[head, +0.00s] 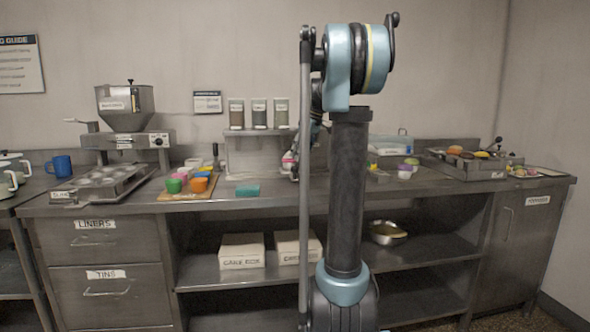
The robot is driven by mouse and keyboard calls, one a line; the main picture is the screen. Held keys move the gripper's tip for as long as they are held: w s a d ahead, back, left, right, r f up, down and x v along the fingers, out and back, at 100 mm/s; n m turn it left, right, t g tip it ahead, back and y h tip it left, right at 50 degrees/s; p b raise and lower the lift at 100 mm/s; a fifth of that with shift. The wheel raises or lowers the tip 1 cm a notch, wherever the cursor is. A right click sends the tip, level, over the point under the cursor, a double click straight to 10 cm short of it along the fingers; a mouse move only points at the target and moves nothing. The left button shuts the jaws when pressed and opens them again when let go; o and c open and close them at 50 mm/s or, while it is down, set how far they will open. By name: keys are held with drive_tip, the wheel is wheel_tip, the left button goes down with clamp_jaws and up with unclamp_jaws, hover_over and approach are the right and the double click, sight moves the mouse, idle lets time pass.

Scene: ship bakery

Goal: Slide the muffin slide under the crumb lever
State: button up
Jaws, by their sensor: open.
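The muffin slide appears to be the grey metal tray with rows of round cups (122,188) at the left of the counter, with a small label at its front left. Behind it stands a metal machine with a hopper (126,108). My gripper (293,174) is low over the middle of the counter, partly hidden by my arm, open, well right of the slide.
A wooden board (164,196) with several coloured cups lies just right of the slide. A teal block (247,190) sits farther right. A shelf with three canisters (259,134) stands behind. Blue mug (62,166) is at the left. A metal tray of baked goods is at the right.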

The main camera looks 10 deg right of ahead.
drive_tip(key=x, duration=0.6)
drive_tip(key=shift+w+a+f, duration=0.1)
drive_tip(key=shift+w+f, duration=0.05)
drive_tip(key=shift+f, duration=0.25)
clamp_jaws()
